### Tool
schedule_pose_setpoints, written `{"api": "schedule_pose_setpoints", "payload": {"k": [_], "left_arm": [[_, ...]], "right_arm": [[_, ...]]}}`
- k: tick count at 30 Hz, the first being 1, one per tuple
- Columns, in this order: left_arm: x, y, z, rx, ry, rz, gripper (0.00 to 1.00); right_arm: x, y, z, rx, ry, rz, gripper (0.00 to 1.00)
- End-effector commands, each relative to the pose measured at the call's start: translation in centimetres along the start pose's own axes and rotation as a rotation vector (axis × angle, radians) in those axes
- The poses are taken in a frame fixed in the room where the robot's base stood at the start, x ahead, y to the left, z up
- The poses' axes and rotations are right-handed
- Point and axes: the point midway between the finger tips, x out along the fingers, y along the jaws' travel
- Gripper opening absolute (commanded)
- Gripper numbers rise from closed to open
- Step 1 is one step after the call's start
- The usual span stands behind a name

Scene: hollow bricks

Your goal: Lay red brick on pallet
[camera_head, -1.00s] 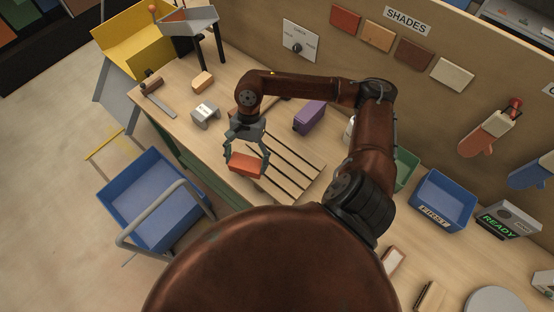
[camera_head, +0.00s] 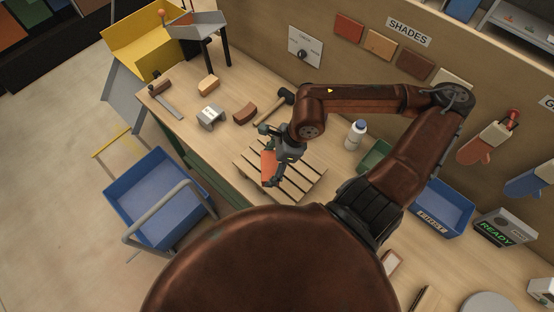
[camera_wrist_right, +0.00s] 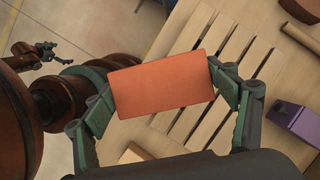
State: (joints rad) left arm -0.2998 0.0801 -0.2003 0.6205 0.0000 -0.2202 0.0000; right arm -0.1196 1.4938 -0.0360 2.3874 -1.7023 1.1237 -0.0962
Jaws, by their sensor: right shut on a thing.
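The red brick (camera_head: 267,166) is held in my right gripper (camera_head: 270,160). In the right wrist view the brick (camera_wrist_right: 162,84) shows its broad face, slightly tilted, with a finger of the right gripper (camera_wrist_right: 165,88) shut on each end. The slatted wooden pallet (camera_head: 297,182) lies on the workbench beneath the brick, and its slats (camera_wrist_right: 228,50) run behind it in the wrist view. I cannot tell whether the brick touches the pallet. What seems to be my left gripper (camera_wrist_right: 42,52) shows small at the wrist view's left edge; its jaws are unclear.
A purple block (camera_wrist_right: 295,122) lies beside the pallet. A brown curved brick (camera_head: 245,113), a grey block (camera_head: 209,117), a hammer (camera_head: 286,97) and a white bottle (camera_head: 355,135) stand around it. A blue cart (camera_head: 160,190) stands off the bench's left side.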

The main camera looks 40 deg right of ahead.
Motion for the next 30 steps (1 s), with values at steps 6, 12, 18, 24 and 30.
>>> {"api": "schedule_pose_setpoints", "payload": {"k": [6, 12, 18, 24, 30], "left_arm": [[-0.9, -0.1, -0.2, 0.000, 0.002, 0.000, 1.00], [-1.8, -0.1, -0.4, 0.000, 0.003, 0.000, 1.00], [-2.3, -0.1, -0.4, 0.000, 0.004, -0.001, 1.00], [-2.5, -0.1, -0.5, 0.000, 0.004, -0.001, 1.00], [-2.9, -0.1, -0.5, 0.000, 0.004, -0.001, 1.00]], "right_arm": [[1.6, -4.2, -0.2, 0.009, -0.003, -0.002, 0.38], [3.6, -8.7, -0.6, 0.009, -0.004, -0.002, 0.38], [7.0, -11.5, -1.8, 0.006, -0.003, 0.000, 0.38], [8.6, -12.9, -2.4, 0.002, -0.002, -0.001, 0.38], [9.8, -13.6, -2.8, 0.004, -0.001, 0.002, 0.38]]}}
